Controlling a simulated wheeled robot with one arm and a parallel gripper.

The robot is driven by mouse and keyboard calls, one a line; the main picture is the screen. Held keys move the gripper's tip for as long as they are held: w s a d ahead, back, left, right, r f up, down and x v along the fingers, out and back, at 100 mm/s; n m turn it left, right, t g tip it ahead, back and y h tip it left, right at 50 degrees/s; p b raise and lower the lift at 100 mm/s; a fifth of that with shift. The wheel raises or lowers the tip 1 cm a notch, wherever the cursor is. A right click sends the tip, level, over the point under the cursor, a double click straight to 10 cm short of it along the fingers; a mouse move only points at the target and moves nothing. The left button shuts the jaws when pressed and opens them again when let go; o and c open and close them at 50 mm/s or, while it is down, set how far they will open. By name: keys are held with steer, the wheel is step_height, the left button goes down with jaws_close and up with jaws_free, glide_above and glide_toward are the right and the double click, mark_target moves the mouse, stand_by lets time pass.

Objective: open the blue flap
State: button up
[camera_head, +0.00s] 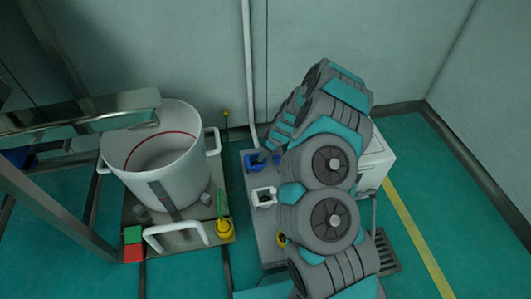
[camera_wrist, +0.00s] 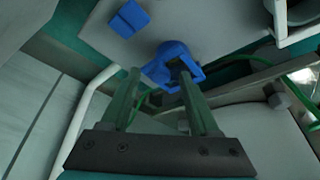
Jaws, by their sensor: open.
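A blue part (camera_head: 252,161) sits at the far left of the grey platform in the head view. The wrist view shows it as a blue rounded housing with an opening (camera_wrist: 168,58) and a separate flat blue piece (camera_wrist: 128,18) farther up on the grey surface. I cannot tell for sure which is the flap. My gripper (camera_wrist: 160,74) is open, with its two fingers apart and the blue housing just beyond and between the tips. Nothing is held. Contact cannot be told. In the head view, my gripper (camera_head: 264,156) is at the blue part, its fingers barely visible.
A white square-rimmed opening (camera_head: 263,196) is close by on the platform. A large white bucket (camera_head: 165,165) with handles stands left. A white box (camera_head: 376,160) is behind my arm. A pale vertical pipe (camera_head: 249,75) rises near the gripper.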

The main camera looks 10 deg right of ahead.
jaws_close()
stand_by(0.5)
stand_by(0.9)
